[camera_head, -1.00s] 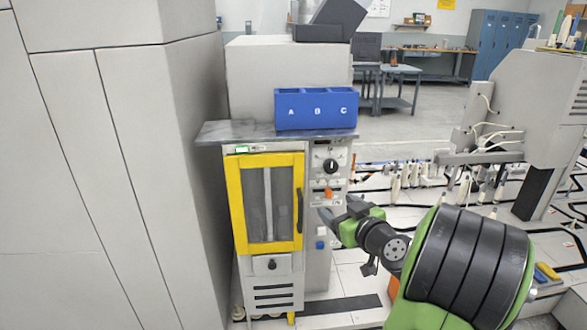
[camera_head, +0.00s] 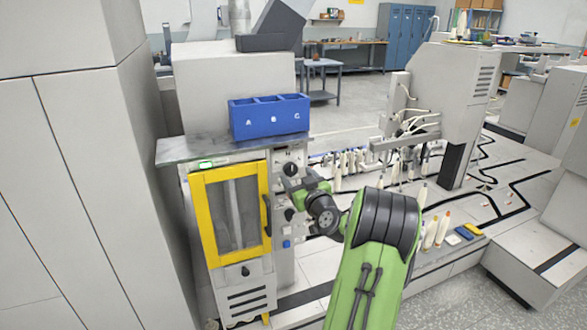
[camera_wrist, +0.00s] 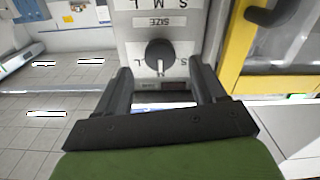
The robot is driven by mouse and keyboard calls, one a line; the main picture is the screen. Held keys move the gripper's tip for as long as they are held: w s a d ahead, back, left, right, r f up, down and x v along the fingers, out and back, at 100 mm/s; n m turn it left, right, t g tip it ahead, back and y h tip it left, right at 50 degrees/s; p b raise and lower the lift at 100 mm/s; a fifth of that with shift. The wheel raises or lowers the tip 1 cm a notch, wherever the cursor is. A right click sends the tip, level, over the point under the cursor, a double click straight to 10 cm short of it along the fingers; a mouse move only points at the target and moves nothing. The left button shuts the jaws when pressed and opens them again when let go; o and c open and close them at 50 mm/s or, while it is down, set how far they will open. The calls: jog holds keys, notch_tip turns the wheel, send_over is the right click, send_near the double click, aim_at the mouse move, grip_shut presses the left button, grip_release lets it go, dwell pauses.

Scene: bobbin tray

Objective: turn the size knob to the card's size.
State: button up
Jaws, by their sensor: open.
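The size knob (camera_wrist: 159,55) is black and sits between and beyond my fingers in the wrist view, which is upside down. The SIZE label (camera_wrist: 153,22) is just above it in that picture; the letters S and L show on either side. Its exact setting is hard to read. My gripper (camera_wrist: 162,88) is open, its two dark fingers apart and not touching the knob. In the head view my gripper (camera_head: 287,186) is close to the control panel (camera_head: 281,262), right of the yellow door. I cannot make out a size card.
The yellow-framed door (camera_head: 197,215) with its dark handle is just left of the panel. A blue bin (camera_head: 268,122) marked A, B, C stands on the metal top (camera_head: 190,150) above. White bobbins (camera_head: 431,231) stand on the machine at right. A blue button (camera_head: 287,244) is below.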

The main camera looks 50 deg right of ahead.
aim_at(292, 171)
jog(key=x, duration=0.3)
jog(key=shift+w+d, duration=0.15)
jog(key=shift+w, duration=0.1)
jog(key=shift+c, duration=0.2)
jog(key=c, duration=1)
